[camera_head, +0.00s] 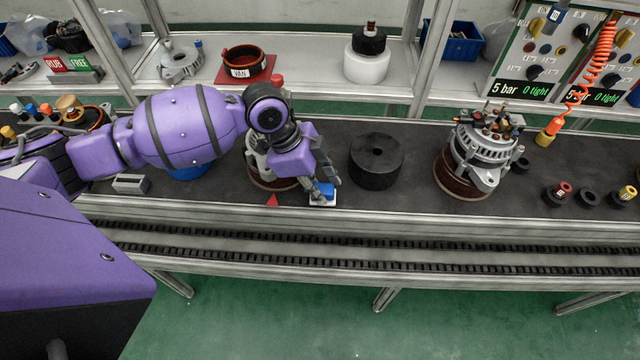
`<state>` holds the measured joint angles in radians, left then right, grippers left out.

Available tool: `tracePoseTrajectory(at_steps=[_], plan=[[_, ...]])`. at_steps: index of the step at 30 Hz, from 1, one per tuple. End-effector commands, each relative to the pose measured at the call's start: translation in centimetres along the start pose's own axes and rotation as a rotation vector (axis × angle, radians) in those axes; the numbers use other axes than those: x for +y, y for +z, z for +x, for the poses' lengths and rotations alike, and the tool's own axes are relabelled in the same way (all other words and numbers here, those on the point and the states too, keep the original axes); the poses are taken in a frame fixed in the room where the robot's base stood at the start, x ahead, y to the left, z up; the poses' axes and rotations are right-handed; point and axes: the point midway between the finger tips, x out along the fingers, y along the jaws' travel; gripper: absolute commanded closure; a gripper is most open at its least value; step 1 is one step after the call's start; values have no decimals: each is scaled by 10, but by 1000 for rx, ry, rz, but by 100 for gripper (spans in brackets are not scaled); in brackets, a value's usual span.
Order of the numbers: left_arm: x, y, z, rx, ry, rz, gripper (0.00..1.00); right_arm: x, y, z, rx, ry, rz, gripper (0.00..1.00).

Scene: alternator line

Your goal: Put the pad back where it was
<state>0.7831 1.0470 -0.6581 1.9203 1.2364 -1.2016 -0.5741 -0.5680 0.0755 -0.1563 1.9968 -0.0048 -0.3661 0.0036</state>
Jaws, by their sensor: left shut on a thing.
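A small blue pad (327,190) is at the front edge of the dark bench top, in the middle of the camera_head view. A white piece (322,203) shows directly under it; I cannot tell whether the pad touches it. My left gripper (319,191) points down and is shut on the pad, its fingers covering the pad's left part. My right gripper is not in view.
A black cylinder (377,162) stands right of my gripper. An alternator (482,150) stands further right, with small black rings (588,198) beside it. A red triangular marker (272,200) and a grey block (131,184) are on the left. My left arm hides part of another unit.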

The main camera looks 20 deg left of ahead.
Motion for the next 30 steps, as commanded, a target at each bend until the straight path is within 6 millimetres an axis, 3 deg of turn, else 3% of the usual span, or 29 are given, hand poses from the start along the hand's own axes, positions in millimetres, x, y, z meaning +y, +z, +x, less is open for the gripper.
tracePoseTrajectory(at_steps=[8,9,11,22,26,30], plan=[[0,0,2,0,-1,0,96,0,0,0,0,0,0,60],[0,0,2,0,-1,0,69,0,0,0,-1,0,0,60],[0,0,2,0,-1,0,63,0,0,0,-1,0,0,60],[-1,-1,-4,1,-2,1,63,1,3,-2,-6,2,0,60],[-2,-1,-23,0,-5,1,63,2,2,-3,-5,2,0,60],[-2,-1,-54,-1,-6,1,63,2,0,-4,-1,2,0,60]])
